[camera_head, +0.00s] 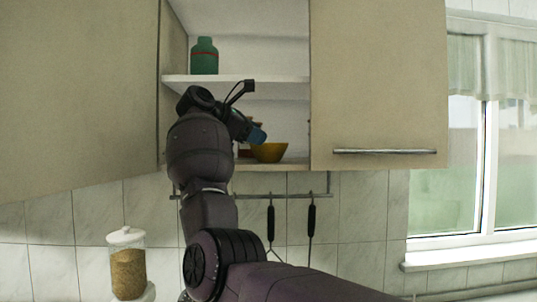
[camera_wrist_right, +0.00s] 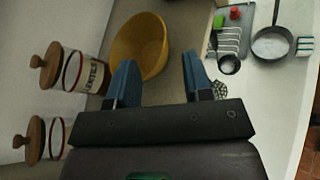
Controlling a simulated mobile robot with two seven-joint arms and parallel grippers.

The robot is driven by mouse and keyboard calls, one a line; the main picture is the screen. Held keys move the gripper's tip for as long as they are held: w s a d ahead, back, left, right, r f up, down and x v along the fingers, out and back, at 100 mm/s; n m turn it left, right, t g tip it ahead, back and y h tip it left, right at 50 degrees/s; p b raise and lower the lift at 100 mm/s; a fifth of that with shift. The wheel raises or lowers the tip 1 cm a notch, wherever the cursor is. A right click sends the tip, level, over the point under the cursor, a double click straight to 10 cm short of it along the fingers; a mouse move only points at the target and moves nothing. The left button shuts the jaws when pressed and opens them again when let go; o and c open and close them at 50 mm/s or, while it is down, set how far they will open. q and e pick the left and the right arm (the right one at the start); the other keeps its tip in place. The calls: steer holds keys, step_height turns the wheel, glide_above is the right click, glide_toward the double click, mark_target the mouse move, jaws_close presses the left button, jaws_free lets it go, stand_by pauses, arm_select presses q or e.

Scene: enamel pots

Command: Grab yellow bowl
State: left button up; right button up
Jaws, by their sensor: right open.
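The yellow bowl (camera_head: 271,153) stands on the lower shelf of the open wall cabinet, its left part hidden behind my right arm. It also shows in the right wrist view (camera_wrist_right: 150,35), upper left of centre. My right gripper (camera_head: 257,136) has blue fingers and is just above and in front of the bowl in the head view. In the right wrist view the gripper (camera_wrist_right: 159,62) is open, with nothing seen held between its fingers. The bowl's near rim lies just beyond the left finger; contact cannot be told. My left gripper is out of view.
Jars with wooden lids (camera_wrist_right: 90,73) stand beside the bowl. A green jar (camera_head: 204,56) is on the upper shelf (camera_head: 235,79). A cabinet door (camera_head: 378,80) is at the right. A pan (camera_wrist_right: 271,43) and a dish rack (camera_wrist_right: 229,40) lie far below.

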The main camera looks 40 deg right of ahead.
mark_target(283, 148)
steer(key=shift+x, duration=1)
steer(key=p+x, duration=0.1)
steer(key=x, duration=0.4)
steer(key=shift+w+f, duration=0.15)
steer(key=shift+f, duration=0.05)
steer(key=shift+a, duration=0.15)
steer(key=shift+c, duration=0.3)
jaws_close()
